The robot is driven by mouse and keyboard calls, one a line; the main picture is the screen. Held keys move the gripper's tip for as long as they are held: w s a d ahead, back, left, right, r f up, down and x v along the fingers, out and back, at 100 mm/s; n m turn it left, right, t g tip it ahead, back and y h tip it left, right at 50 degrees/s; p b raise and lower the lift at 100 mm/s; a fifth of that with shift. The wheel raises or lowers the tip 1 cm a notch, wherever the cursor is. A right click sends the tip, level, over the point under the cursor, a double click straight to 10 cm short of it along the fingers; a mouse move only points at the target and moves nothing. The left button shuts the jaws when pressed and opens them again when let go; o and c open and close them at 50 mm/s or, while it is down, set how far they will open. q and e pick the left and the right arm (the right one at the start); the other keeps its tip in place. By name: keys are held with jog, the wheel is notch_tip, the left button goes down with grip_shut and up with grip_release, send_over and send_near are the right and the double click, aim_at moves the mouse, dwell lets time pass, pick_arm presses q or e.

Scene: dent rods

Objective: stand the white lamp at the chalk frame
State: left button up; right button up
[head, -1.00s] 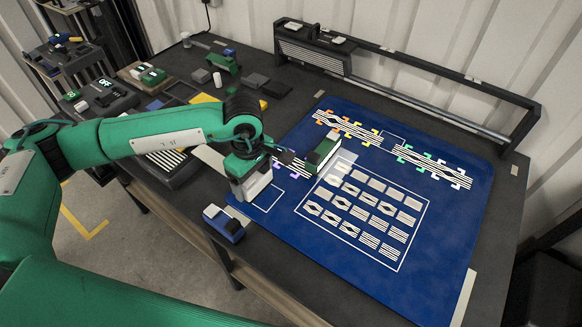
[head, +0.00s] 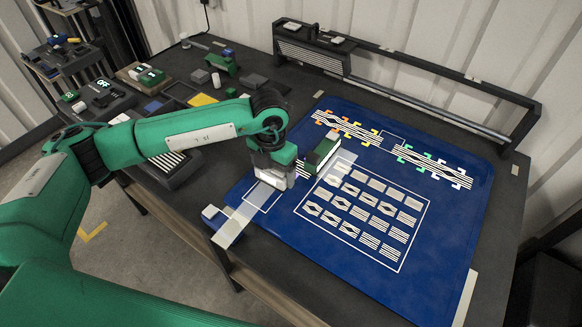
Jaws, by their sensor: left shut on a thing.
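My left gripper (head: 276,172) is shut on the white lamp (head: 274,183), a pale block mostly hidden by the gripper. It is low over the left part of the blue mat (head: 300,255). I cannot tell whether the lamp touches the mat. The chalk frame (head: 263,211), a thin white outline on the mat, lies just below the gripper in the picture, and its upper part is covered. A pale strip (head: 236,224), perhaps the lamp's light, runs down-left from the gripper past the mat's edge. My right gripper is not in view.
A green and white block (head: 322,153) stands on the mat close right of the gripper. A long dark rack (head: 430,68) stands along the back. The mat's front right is clear.

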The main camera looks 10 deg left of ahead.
pick_arm(q)
jog(key=n, duration=0.3)
jog(key=w+d+n, duration=0.1)
jog(key=n, duration=0.1)
jog(key=shift+w+f, duration=0.1)
jog(key=shift+f, duration=0.25)
jog(key=w+d+n, duration=0.1)
jog(key=n, duration=0.4)
jog(key=n+b, duration=0.5)
jog(key=n, duration=0.3)
send_over(291, 196)
jog(key=shift+f, duration=4.35)
jog(key=shift+f+b, duration=0.3)
jog(key=shift+f, duration=0.45)
jog(key=shift+f, duration=0.1)
jog(key=shift+f+b, duration=0.3)
jog(key=shift+f, duration=0.05)
